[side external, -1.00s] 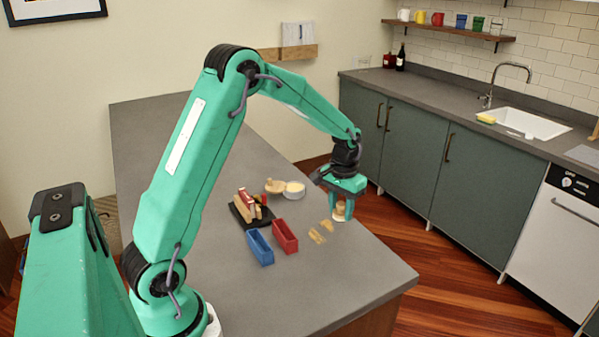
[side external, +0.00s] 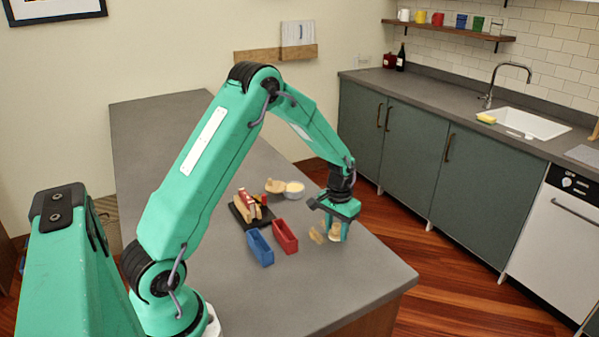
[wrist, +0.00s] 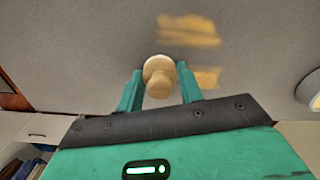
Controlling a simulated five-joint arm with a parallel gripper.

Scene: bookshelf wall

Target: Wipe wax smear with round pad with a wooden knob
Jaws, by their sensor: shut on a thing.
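My gripper (side external: 337,229) is shut on the wooden knob of the round pad (side external: 334,233), above the grey counter near its right edge. In the wrist view the pad (wrist: 160,80) sits between the two green fingers, its pale knob towards the camera. The wax smear (side external: 316,236) is a yellow-tan mark just left of the pad in the side view. The wrist view shows the smear as two blurred patches, one (wrist: 188,30) above and one (wrist: 207,77) right of the pad. I cannot tell whether the pad touches the counter.
A red bin (side external: 285,236) and a blue bin (side external: 260,248) stand left of the smear. Behind them are a black tray (side external: 238,213) holding blocks, a pale bowl (side external: 295,194) and a wooden round piece (side external: 275,186). The front of the grey counter (side external: 340,285) is clear.

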